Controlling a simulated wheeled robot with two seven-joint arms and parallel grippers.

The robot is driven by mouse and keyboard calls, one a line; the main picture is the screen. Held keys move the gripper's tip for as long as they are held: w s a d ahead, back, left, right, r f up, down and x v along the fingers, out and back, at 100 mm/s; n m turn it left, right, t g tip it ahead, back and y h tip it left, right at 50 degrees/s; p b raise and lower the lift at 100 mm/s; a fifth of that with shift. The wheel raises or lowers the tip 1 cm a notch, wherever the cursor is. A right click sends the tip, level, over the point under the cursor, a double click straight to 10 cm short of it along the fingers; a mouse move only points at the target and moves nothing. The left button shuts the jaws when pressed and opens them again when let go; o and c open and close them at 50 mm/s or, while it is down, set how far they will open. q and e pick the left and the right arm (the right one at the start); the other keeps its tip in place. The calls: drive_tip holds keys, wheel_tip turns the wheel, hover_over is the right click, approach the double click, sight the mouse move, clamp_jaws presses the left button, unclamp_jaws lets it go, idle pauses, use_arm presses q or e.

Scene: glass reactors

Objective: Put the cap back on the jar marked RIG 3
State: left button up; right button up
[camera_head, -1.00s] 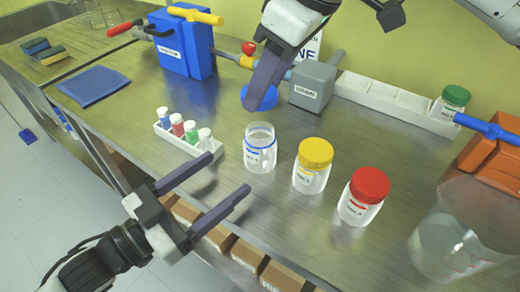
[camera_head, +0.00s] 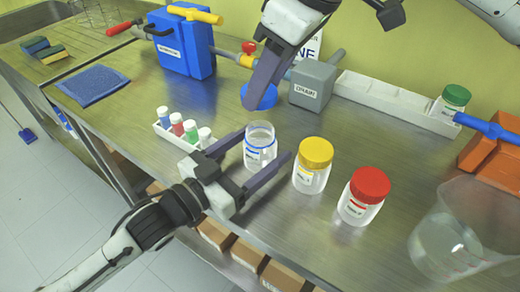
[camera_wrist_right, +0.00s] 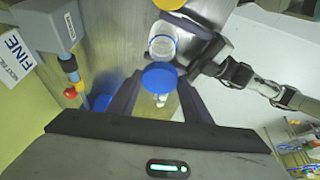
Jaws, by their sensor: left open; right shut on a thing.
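An open clear jar with a blue ring (camera_head: 260,146) stands upright on the steel bench, uncapped; its label is too small to read surely. My left gripper (camera_head: 266,145) is open, low over the bench, with a finger on each side of this jar. My right gripper (camera_head: 262,92) is shut on a blue cap (camera_head: 265,97), held above the bench behind the jar. In the right wrist view the blue cap (camera_wrist_right: 160,75) sits between the fingers, with the open jar (camera_wrist_right: 163,47) just beyond it.
A yellow-capped jar (camera_head: 313,168) and a red-capped jar (camera_head: 363,197) stand right of the open jar. A rack of small vials (camera_head: 175,139) stands left. A grey box (camera_head: 312,88) and white trough (camera_head: 385,97) are behind. A large clear beaker (camera_head: 460,235) is at the right.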

use_arm(q)
drive_tip(key=c, duration=1.6)
use_arm(e)
drive_tip(key=shift+d+f, duration=0.1)
drive_tip(key=shift+f, duration=2.4)
drive_tip(key=shift+f, duration=0.9)
drive_tip(key=shift+f, duration=0.55)
